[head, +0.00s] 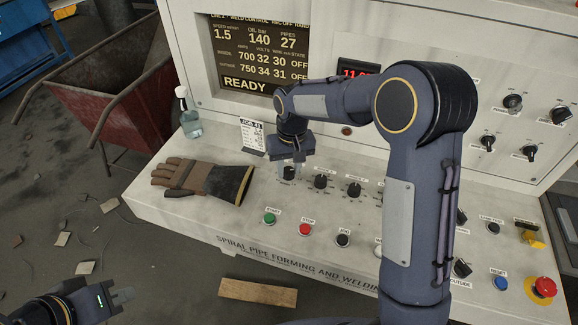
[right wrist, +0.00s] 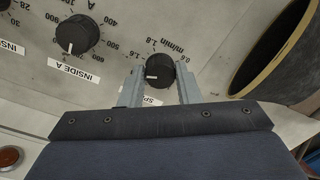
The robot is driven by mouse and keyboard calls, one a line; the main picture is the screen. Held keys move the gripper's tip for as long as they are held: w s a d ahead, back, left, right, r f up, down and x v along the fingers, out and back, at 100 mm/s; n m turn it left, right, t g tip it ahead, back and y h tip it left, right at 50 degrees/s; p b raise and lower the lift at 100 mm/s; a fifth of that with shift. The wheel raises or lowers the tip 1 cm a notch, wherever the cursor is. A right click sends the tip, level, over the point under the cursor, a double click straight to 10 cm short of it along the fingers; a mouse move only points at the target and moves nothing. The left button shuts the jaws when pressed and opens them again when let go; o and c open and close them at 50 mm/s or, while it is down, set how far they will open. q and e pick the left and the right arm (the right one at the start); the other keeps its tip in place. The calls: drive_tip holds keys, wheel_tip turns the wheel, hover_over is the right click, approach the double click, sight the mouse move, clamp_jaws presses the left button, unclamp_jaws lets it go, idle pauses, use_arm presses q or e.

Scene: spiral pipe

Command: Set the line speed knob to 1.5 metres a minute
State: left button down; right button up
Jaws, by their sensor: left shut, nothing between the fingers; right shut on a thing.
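The line speed knob (right wrist: 158,72) is black and round, with a white mark near its lower left rim in the right wrist view. The m/min scale (right wrist: 160,45) is printed around it. My right gripper (right wrist: 160,82) is shut on this knob, one finger on each side. In the head view my right gripper (head: 290,163) reaches down onto the knob (head: 289,173) at the panel's left end. The display (head: 255,55) reads speed 1.5 and READY. My left gripper (head: 122,296) is shut and empty at the bottom left, away from the panel.
A brown work glove (head: 205,180) lies left of the knob, and a job card (head: 252,136) stands behind it. The Inside A knob (right wrist: 77,35) is close by. Start (head: 269,218), stop (head: 305,229) and red mushroom (head: 541,289) buttons sit along the desk. A spray bottle (head: 190,120) stands farther left.

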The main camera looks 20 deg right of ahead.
sight(290, 169)
drive_tip(key=o, duration=1)
drive_tip(key=shift+c, duration=0.2)
drive_tip(key=shift+r, duration=0.1)
drive_tip(key=r, duration=0.7)
drive_tip(key=shift+d+r, duration=0.2)
drive_tip(key=shift+r, duration=0.15)
